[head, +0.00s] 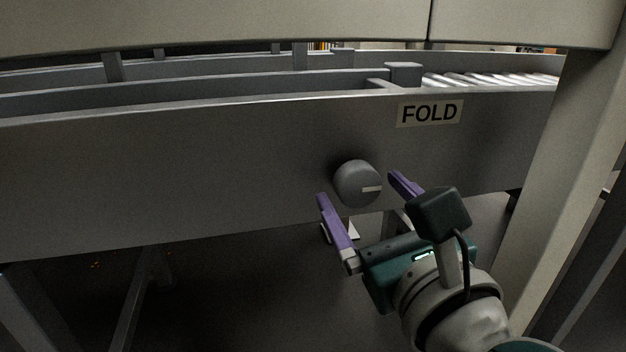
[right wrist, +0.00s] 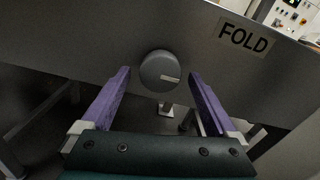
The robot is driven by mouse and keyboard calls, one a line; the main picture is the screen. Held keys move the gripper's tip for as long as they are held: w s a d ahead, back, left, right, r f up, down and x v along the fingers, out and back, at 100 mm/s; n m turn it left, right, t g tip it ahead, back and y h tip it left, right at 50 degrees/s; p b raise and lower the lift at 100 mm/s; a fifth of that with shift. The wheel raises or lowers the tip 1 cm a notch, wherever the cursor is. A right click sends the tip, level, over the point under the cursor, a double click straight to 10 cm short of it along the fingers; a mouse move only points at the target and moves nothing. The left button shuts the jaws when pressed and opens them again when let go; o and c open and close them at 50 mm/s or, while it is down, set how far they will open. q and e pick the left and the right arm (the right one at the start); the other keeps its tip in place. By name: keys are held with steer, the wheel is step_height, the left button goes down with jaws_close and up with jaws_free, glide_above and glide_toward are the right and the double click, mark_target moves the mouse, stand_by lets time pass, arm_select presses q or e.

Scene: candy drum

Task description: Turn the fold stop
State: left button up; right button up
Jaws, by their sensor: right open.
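The fold stop is a round grey knob (head: 357,184) on the side panel of the conveyor, below and left of the FOLD label (head: 430,113). A pale mark on its face points to the right, nearly level. My right gripper (head: 355,184) is open, its two purple fingers spread toward the knob, one on each side in the picture. In the right wrist view the knob (right wrist: 161,69) shows between and just beyond the fingertips, apart from both. The gripper is empty. My left gripper is not in view.
The grey conveyor panel (head: 180,170) spans the view, with rollers (head: 490,79) at the back right. A pale beam (head: 300,25) runs across the top. A pale post (head: 570,190) stands close to the right of my right arm. Dark open floor lies below the panel.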

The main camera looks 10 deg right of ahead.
steer(key=c, duration=1.4)
steer(key=n+p, duration=0.1)
steer(key=n, duration=0.3)
steer(key=shift+d+r+n, duration=0.1)
steer(key=shift+n, duration=0.2)
steer(key=n+p, duration=0.2)
steer(key=n, duration=0.2)
steer(key=shift+n, duration=0.3)
steer(key=n+p, duration=0.2)
steer(key=n, duration=0.3)
steer(key=shift+r, duration=0.15)
steer(key=shift+n+p, duration=0.65)
steer(key=shift+n, duration=1.25)
